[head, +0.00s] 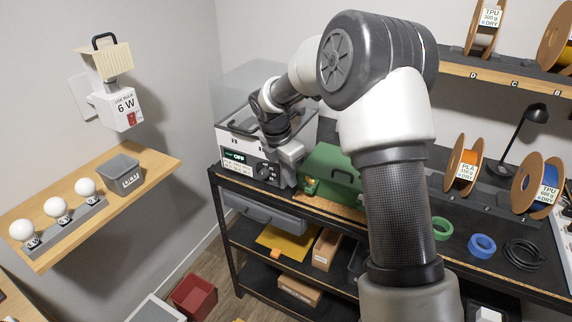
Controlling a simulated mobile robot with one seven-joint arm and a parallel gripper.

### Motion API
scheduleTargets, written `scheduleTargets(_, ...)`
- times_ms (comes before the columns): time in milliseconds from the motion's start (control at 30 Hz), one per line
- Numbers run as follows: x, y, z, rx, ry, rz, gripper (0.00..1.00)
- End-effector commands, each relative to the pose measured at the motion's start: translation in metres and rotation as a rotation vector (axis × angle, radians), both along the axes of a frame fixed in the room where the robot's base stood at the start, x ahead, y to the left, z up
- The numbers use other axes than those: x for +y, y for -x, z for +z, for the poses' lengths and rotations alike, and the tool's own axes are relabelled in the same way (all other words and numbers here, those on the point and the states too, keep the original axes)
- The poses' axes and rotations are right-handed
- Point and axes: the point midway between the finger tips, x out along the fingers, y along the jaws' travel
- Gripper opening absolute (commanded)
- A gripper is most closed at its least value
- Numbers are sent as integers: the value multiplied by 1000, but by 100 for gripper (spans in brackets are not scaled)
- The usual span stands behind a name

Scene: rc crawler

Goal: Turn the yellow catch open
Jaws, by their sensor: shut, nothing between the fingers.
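My gripper (292,162) is at the far left end of the bench, between a white machine (246,152) and a green box (330,176). It is shut and empty; its fingertips are small and hard to make out. The machine has a clear cover, a display reading OFF and a dark knob on its front. A small orange-yellow part (309,186) shows at the left end of the green box, close beside my gripper. I cannot tell whether this is the yellow catch, how it is turned, or whether my gripper touches it. My arm hides part of the green box.
The black workbench (470,262) holds filament spools (463,163), green tape (441,228), blue tape (482,246) and a coiled black cable (523,254). A grey drawer (262,214) hangs under it. A wooden shelf (150,172) with bulbs and a grey bin is at left. A red bin (193,297) stands below.

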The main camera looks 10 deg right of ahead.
Motion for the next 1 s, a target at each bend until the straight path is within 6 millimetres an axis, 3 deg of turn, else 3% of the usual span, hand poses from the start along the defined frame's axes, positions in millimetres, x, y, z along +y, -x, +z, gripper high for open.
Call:
scheduleTargets(100,-7,-3,-20,2,0,-3,0)
scheduleTargets(400,-36,-22,-18,0,0,-2,0)
scheduleTargets(800,-38,-23,-17,-1,0,-7,0)
scheduleTargets(1000,-37,-27,-17,-1,1,-133,0)
